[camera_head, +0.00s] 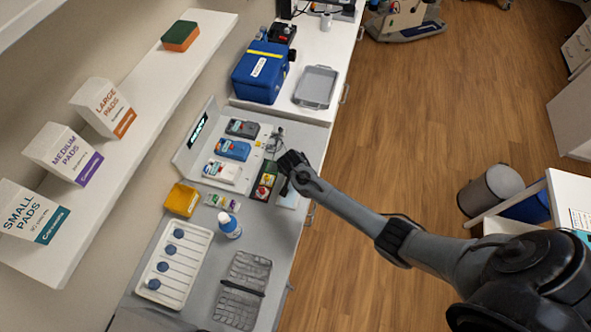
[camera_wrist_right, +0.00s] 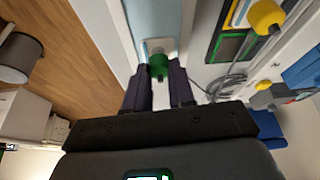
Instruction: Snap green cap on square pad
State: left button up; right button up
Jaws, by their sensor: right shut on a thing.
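My right gripper (camera_head: 290,168) reaches in from the right over the bench's right edge, beside the test station. In the right wrist view its two dark fingers (camera_wrist_right: 159,88) are shut on the green cap (camera_wrist_right: 158,66). A pale square pad (camera_wrist_right: 158,46) shows just beyond the cap; I cannot tell whether they touch. In the head view a pale square (camera_head: 287,198) lies below the gripper, partly covered by it, and the green cap is hidden. My left gripper is not in view.
A dark panel with yellow and green parts (camera_head: 264,183) stands just left of the gripper, with loose cable (camera_wrist_right: 228,84) close by.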

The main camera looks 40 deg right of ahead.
jog(key=shift+f, duration=0.35)
dwell(0.6)
jog(key=shift+f, duration=0.2)
dwell(0.5)
